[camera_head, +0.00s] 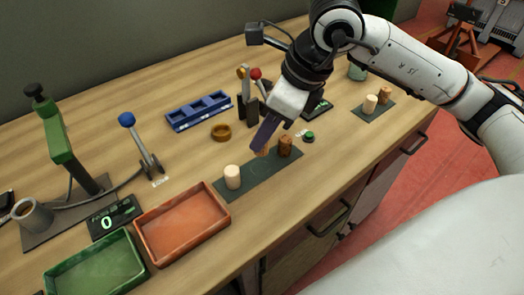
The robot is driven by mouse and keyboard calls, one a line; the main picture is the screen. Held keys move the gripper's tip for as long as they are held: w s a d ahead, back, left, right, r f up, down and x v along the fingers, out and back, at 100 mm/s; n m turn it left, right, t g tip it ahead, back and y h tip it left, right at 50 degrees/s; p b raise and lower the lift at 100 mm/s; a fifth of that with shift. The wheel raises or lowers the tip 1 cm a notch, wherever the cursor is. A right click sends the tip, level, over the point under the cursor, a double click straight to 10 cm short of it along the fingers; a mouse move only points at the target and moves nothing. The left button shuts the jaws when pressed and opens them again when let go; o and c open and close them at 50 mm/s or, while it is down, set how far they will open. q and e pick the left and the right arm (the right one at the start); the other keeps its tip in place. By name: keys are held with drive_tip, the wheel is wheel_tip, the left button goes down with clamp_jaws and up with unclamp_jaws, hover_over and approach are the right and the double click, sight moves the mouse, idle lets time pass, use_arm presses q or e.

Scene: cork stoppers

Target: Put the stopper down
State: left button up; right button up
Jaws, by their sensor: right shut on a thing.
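My right gripper (264,138) comes down from the upper right over the dark mat (262,178) near the front of the bench. It is shut on a brown cork stopper (262,151), mostly hidden behind the fingers. The held stopper is at or just above the mat's back edge; I cannot tell whether it touches. A pale stopper (232,177) stands upright at the mat's left end. A darker brown cork stopper (285,146) stands upright at its right end, close beside my gripper. My left gripper is not in view.
An orange tray (223,222) and a green tray (140,278) lie front left. A blue rack (199,111), a brown ring (221,132) and levers (127,120) stand behind. A second mat (374,111) holds two stoppers at right. The mat's middle is clear.

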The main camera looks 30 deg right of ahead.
sight(264, 149)
drive_tip(key=shift+f, duration=2.7)
drive_tip(key=o, duration=1)
drive_tip(key=shift+r, duration=0.35)
drive_tip(key=v, duration=1.1)
drive_tip(key=shift+d+r, duration=0.1)
drive_tip(key=shift+r, duration=0.2)
